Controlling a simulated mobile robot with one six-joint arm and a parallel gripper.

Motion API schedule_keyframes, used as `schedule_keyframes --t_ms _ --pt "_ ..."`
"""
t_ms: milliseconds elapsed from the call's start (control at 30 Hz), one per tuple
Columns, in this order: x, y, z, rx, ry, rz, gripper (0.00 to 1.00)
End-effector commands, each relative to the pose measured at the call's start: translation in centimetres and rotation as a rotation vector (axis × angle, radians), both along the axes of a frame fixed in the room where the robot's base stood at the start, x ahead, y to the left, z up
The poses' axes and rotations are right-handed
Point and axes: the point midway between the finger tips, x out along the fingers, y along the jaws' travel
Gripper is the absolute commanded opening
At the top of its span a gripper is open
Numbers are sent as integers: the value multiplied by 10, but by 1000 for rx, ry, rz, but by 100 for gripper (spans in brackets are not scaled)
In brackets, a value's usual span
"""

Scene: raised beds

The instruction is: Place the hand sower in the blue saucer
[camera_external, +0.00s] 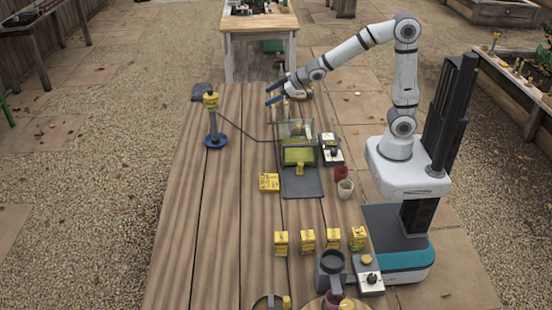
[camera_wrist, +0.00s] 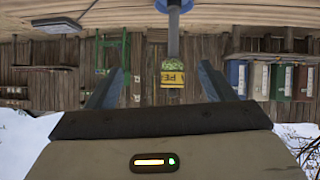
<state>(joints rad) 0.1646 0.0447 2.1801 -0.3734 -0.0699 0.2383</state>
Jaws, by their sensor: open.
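A blue round dish (camera_external: 209,143), which looks like the blue saucer, lies on the left side of the wooden table. A grey post rises from it with a yellow labelled piece (camera_external: 211,100) at its top. The wrist view, which is upside down, shows this yellow piece (camera_wrist: 173,77) between my fingers but farther off. My gripper (camera_external: 272,94) is open and empty above the table's far part, right of the post, pointing left. I cannot tell for sure which thing is the hand sower. Small items below and behind my gripper are partly hidden.
A clear-walled box (camera_external: 296,132) with yellow inside stands mid-table on a dark tray (camera_external: 300,184). Control boxes, a red and a pale cup (camera_external: 345,189), and several yellow packets (camera_external: 307,239) stand nearer. A dark cable runs from the post. The left front tabletop is clear.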

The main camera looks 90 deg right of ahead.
Motion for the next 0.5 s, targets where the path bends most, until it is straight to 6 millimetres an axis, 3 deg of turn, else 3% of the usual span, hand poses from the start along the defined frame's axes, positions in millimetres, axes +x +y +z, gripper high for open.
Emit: schedule_keyframes --t_ms 33,300,400,500 --pt "-30 9 0 1 72 -16 76" --pt "-201 57 -32 66 535 -27 76" --pt "-248 71 -41 93 656 -2 76" --pt "-277 80 -45 111 731 19 76"
